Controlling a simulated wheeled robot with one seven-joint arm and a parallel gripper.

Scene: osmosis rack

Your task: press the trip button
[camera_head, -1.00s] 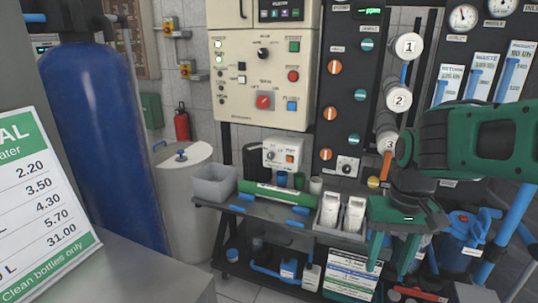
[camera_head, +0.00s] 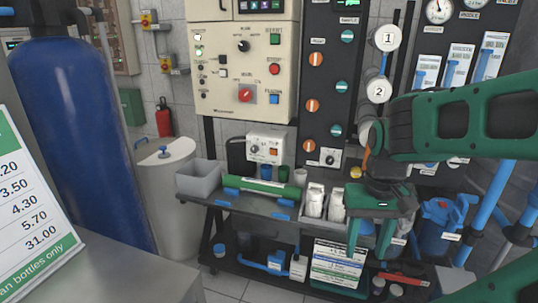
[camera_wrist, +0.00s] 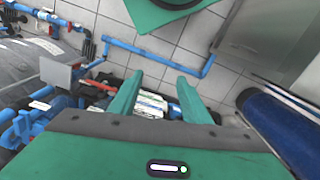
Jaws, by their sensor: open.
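My gripper (camera_head: 368,242) is open and empty, pointing down in front of the right part of the shelf cart in the head view. In the wrist view its two green fingers (camera_wrist: 160,82) stand apart with nothing between them. A small white control box (camera_head: 265,148) with a dial and an orange-red button (camera_head: 273,152) sits at the back of the cart, left of my gripper and well apart from it. The cream wall panel (camera_head: 241,65) carries a green button (camera_head: 275,39), a red button (camera_head: 274,69) and a blue one (camera_head: 273,99). I cannot read which button is labelled trip.
The cart's top shelf (camera_head: 240,207) holds a grey bin (camera_head: 197,178), a green cylinder (camera_head: 260,188) and white bottles (camera_head: 314,200). A blue tank (camera_head: 80,140) and a price sign (camera_head: 30,200) stand left. Blue pipes (camera_head: 497,200) run at the right.

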